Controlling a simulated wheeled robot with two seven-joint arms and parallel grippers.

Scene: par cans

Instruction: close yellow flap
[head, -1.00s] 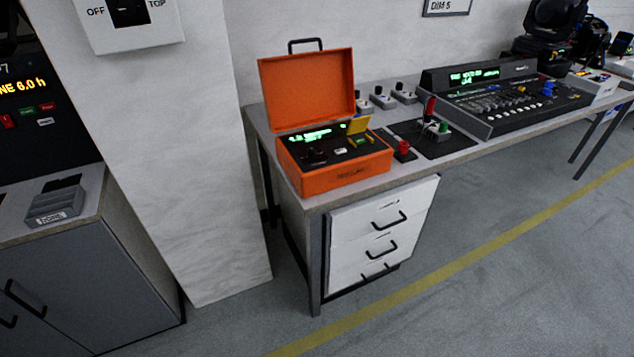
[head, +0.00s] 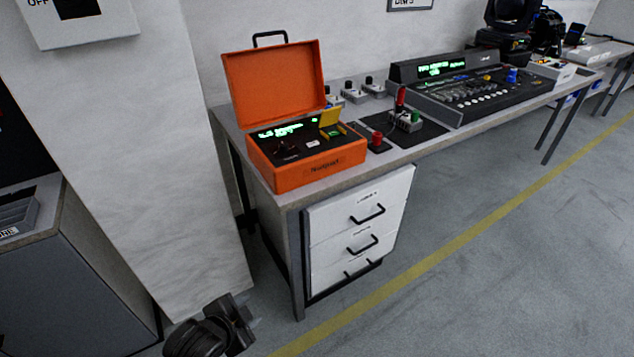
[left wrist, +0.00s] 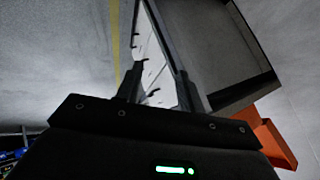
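The yellow flap (head: 330,117) stands raised inside the open orange case (head: 309,172), at the right of its dark panel. The case sits at the near left end of the workbench with its lid (head: 275,85) up. My left gripper (head: 243,316) is low in the head view, in front of and below the bench and well apart from the case. In the left wrist view its two fingers (left wrist: 158,88) are spread with nothing between them. An orange part of the case (left wrist: 270,138) shows at the right there; the flap does not show. My right gripper is not in view.
The workbench (head: 440,147) has white drawers (head: 360,228) below. Beside the case are a red knob (head: 377,142), a dark mat with levers and a mixing console (head: 475,90). A pale pillar (head: 180,180) stands left. The floor in front is clear.

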